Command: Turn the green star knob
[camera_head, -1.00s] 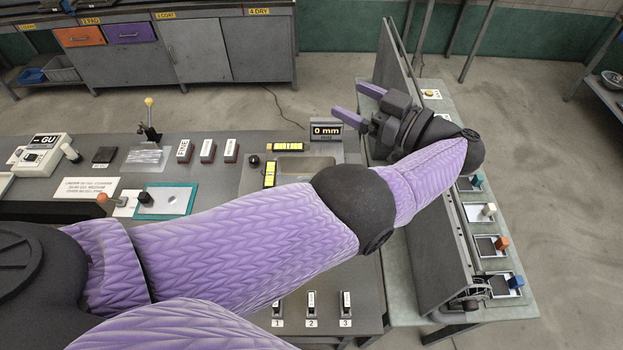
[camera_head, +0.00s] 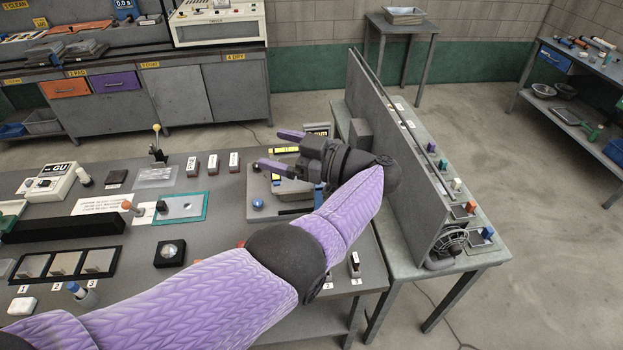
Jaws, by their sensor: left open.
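I cannot make out a green star knob for certain in the head view. A small teal-green piece (camera_head: 443,164) sits in the row of coloured pieces on the right-hand table, too small to tell its shape. My left gripper (camera_head: 281,150) is open and empty, its two purple fingers apart and pointing left. It is above the right end of the grey workbench (camera_head: 225,232), in front of the small display. My left forearm hides part of the bench. My right gripper is not in view.
A tall grey upright panel (camera_head: 385,150) stands on the right-hand table beside my left wrist. A handwheel (camera_head: 450,242) is at its near end. A blue round knob (camera_head: 257,203) is below my gripper.

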